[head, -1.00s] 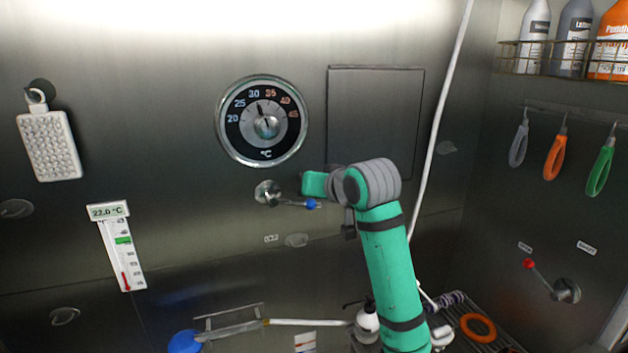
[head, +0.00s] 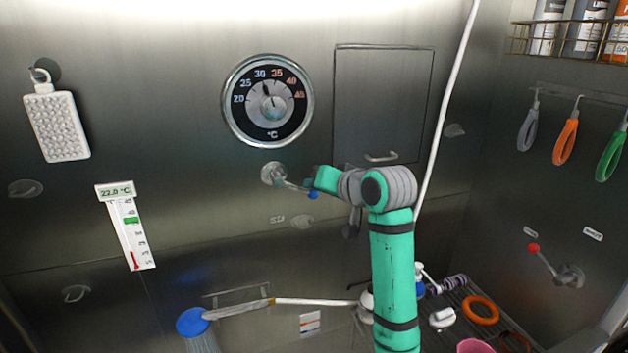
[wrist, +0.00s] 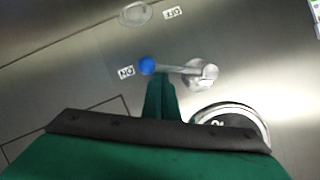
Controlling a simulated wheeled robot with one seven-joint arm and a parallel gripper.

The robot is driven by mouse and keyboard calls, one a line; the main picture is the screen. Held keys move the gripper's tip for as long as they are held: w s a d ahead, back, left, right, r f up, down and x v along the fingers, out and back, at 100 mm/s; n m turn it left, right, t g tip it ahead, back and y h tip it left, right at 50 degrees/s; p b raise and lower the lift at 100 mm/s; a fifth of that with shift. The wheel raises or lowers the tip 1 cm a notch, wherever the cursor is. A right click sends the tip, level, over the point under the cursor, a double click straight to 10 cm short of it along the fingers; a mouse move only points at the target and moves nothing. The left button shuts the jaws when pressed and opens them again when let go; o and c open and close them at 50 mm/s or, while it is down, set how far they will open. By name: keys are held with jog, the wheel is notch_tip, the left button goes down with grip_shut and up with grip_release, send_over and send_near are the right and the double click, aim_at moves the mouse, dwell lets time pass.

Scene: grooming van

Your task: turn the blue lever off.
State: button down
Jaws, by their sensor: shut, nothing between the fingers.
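The blue lever (head: 294,185) is a metal arm on a round wall mount below the dial, with a blue knob at its end. In the head view it points right and slightly down. The wrist view shows the blue knob (wrist: 147,65) beside a small label (wrist: 126,71) that seems to read ON. A second label (wrist: 172,12) is too small to read surely. My gripper (head: 316,180) is shut and empty, right at the knob end of the lever. In the wrist view its fingertips (wrist: 158,78) lie close beside the lever arm; contact cannot be told.
A temperature dial (head: 267,101) is above the lever. A closed hatch (head: 385,100) and a white hose (head: 455,90) are to the right. A red-knobbed lever (head: 545,262) is on the right wall. A blue shower head (head: 193,322) below has faint streaks under it, like water.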

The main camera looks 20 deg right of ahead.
dwell(0.4)
jog(key=s+d+r, duration=0.4)
jog(key=s+r, duration=0.3)
jog(key=s, duration=0.1)
jog(key=shift+s, duration=0.2)
dwell(0.3)
jog(key=shift+s+r+n+g+y, duration=0.35)
jog(key=shift+s+r+g, duration=0.3)
jog(key=shift+r+g, duration=0.25)
